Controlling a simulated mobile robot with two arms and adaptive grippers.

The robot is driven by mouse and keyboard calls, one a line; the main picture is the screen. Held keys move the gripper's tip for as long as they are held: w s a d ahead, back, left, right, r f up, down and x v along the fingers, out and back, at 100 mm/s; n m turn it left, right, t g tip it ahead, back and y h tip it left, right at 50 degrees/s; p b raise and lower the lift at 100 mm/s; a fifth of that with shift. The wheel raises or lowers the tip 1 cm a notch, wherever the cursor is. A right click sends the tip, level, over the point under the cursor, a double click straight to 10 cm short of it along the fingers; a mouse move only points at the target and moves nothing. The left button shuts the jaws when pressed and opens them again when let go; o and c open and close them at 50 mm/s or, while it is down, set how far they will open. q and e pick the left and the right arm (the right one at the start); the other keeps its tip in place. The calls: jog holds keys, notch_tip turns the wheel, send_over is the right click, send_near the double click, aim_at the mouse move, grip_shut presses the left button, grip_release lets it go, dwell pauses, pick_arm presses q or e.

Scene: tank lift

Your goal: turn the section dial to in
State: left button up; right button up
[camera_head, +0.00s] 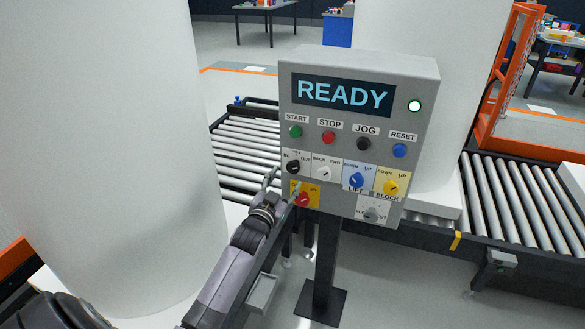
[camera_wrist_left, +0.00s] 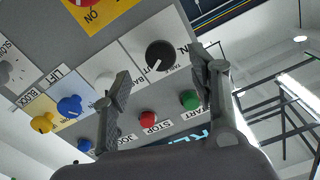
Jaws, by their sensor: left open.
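The grey control panel (camera_head: 345,235) shows READY on its display. Its black IN/OUT dial (camera_head: 293,167) sits at the left of the dial row, on a white plate. The wrist view shows this dial (camera_wrist_left: 160,55) close up, with its white mark pointing away from the word IN. My left gripper (camera_head: 283,182) is at the panel's lower left. It is open, with its fingertips on either side of the dial and apart from it in the picture; whether they touch it cannot be told. My right gripper is not in view.
Close by are a white dial (camera_head: 324,173), a blue dial (camera_head: 356,180), a yellow dial (camera_head: 390,187) and a red switch (camera_head: 303,199). Buttons sit above them. A roller conveyor (camera_head: 515,200) runs behind the panel's post (camera_head: 326,265), and a large white cylinder (camera_head: 120,150) stands left.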

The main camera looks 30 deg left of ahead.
aim_at(292, 170)
pick_arm(q)
jog(key=x, duration=0.7)
jog(key=c, duration=1.2)
